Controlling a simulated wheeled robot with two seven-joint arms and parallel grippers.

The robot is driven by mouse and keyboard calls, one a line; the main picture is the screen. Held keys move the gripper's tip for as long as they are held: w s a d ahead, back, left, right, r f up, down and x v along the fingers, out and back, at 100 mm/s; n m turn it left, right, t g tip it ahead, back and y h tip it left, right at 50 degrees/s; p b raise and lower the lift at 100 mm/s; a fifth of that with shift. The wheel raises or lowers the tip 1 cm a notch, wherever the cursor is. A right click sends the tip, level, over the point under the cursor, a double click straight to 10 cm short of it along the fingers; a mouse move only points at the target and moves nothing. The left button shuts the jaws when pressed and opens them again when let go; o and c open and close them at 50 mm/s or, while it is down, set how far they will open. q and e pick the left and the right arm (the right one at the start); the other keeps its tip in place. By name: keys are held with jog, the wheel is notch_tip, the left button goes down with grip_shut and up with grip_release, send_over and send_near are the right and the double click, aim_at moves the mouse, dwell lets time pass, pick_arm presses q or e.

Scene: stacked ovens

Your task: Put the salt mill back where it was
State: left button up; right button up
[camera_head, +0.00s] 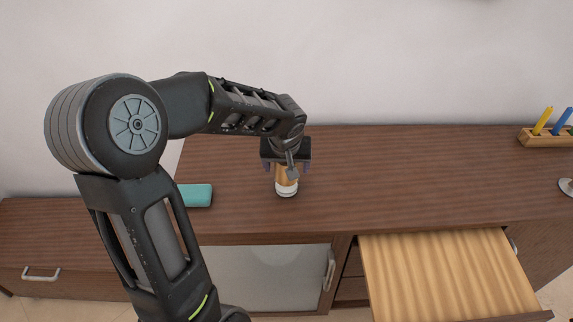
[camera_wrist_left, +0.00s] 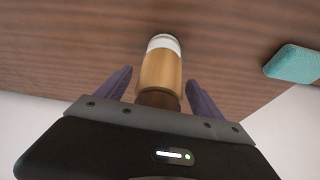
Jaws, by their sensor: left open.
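The salt mill (camera_head: 286,186) stands upright on the wooden counter top, with a white base and a wood-coloured body. In the left wrist view the mill (camera_wrist_left: 161,70) shows a golden body, a white end and a darker brown part close to the gripper. My left gripper (camera_head: 286,168) is above and around the mill's upper part. In the wrist view its two purple fingers (camera_wrist_left: 160,84) are open on either side of the mill, with a gap on both sides. The mill's top is hidden by the gripper. My right gripper is not in view.
A teal block (camera_head: 197,195) lies on the counter left of the mill. An open, empty-looking drawer (camera_head: 447,275) juts out at the front right. A wooden holder (camera_head: 547,138) with coloured pieces stands at the far right. The counter between mill and holder is clear.

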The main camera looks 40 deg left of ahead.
pick_arm(q)
jog(key=shift+r, duration=0.1)
jog(key=shift+r, duration=0.25)
jog(key=v, duration=1.1)
jog(key=shift+s+r, duration=0.15)
jog(key=shift+r, duration=0.15)
